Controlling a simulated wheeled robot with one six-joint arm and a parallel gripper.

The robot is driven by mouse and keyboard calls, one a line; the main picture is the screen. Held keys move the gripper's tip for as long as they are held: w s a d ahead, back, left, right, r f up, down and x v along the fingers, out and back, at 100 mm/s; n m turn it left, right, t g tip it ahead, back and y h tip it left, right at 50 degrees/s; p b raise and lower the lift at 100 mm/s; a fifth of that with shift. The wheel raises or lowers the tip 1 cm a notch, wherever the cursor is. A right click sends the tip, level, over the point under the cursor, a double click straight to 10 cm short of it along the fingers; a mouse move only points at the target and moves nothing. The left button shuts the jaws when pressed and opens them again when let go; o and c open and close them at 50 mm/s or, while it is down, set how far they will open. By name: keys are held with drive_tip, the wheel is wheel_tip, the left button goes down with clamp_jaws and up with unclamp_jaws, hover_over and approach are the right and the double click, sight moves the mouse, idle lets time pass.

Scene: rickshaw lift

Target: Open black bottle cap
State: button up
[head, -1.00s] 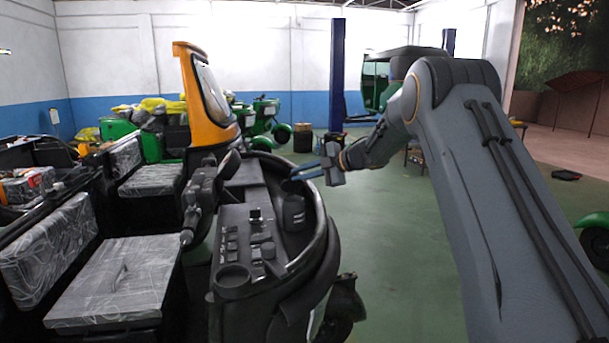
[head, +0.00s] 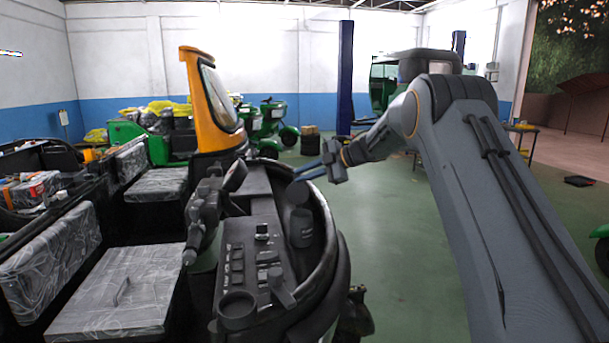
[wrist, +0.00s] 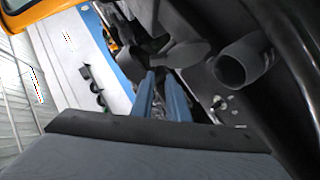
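The black bottle (head: 301,230) stands upright at the right side of the vehicle's black dashboard. Its round dark cap (head: 298,192) appears raised and tilted above the mouth, at the far side. In the wrist view the bottle (wrist: 240,68) shows a dark, hollow-looking end, and the cap (wrist: 186,53) lies left of it, just past my fingertips. My gripper (head: 308,172) is open, its two blue fingers slightly apart with nothing seen between them. It is just above and right of the cap; whether it touches the cap is unclear. The gripper also shows in the wrist view (wrist: 161,78).
The dashboard (head: 240,250) carries switches, a lever and a round cup holder. A thick black rim (head: 335,255) curves around its right side. A yellow windshield frame (head: 205,110) rises behind. Grey seats (head: 120,290) are at left.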

drive_tip(key=shift+d+r, duration=0.1)
drive_tip(key=shift+d, duration=0.1)
drive_tip(key=b+v, duration=0.2)
drive_tip(key=v, duration=0.5)
drive_tip(key=shift+s+d+r, duration=0.15)
drive_tip(key=shift+d+r, duration=0.05)
drive_tip(key=shift+d, duration=0.1)
